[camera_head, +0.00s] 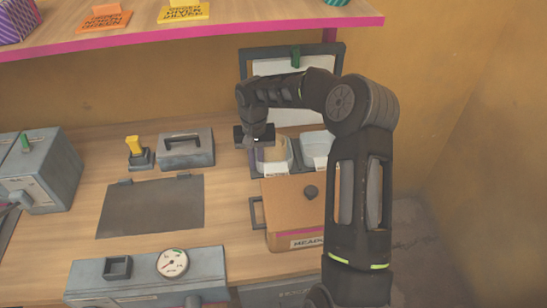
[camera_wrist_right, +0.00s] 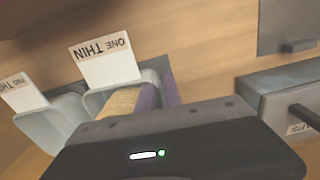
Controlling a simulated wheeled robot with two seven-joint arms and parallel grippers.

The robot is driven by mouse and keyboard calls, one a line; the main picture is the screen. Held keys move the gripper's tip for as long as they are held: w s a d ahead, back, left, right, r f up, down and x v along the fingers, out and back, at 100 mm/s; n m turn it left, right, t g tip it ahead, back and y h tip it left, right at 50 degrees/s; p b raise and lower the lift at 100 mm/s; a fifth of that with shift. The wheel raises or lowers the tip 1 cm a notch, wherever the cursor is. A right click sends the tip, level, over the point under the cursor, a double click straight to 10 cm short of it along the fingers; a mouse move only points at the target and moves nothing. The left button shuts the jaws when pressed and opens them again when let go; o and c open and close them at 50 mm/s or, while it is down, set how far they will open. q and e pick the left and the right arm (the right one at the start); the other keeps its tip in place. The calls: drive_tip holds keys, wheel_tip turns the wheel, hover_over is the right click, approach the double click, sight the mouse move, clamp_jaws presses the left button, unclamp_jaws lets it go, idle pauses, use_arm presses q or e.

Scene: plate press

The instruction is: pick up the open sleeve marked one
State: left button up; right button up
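Two pale rounded holders stand side by side at the back of the counter. The left holder (camera_head: 284,163) has a tan and purple item, perhaps a sleeve, in or against it. The right holder (camera_head: 318,150) stands beside it. In the right wrist view the tan part (camera_wrist_right: 121,101) and purple part (camera_wrist_right: 149,97) show beside a card (camera_wrist_right: 106,59) reading "ONE THIN" upside down. My right gripper (camera_head: 257,141) is over the left holder's left side. Its fingertips are hidden in the wrist view, so its opening and any contact are unclear. My left gripper is out of view.
An orange-brown box (camera_head: 292,215) with a dark knob stands in front of the holders. A framed panel (camera_head: 262,68) rises behind them. A dark flat plate (camera_head: 150,207), a grey box (camera_head: 186,150) and a yellow-handled tool (camera_head: 136,150) are left. A pink-edged shelf (camera_head: 215,33) hangs above.

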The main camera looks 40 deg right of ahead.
clamp_jaws()
idle(1.5)
drive_tip(key=shift+r, duration=0.1)
wheel_tip(320, 180, up, 10)
drive_tip(key=shift+b, duration=0.95)
drive_tip(key=shift+a, duration=0.1)
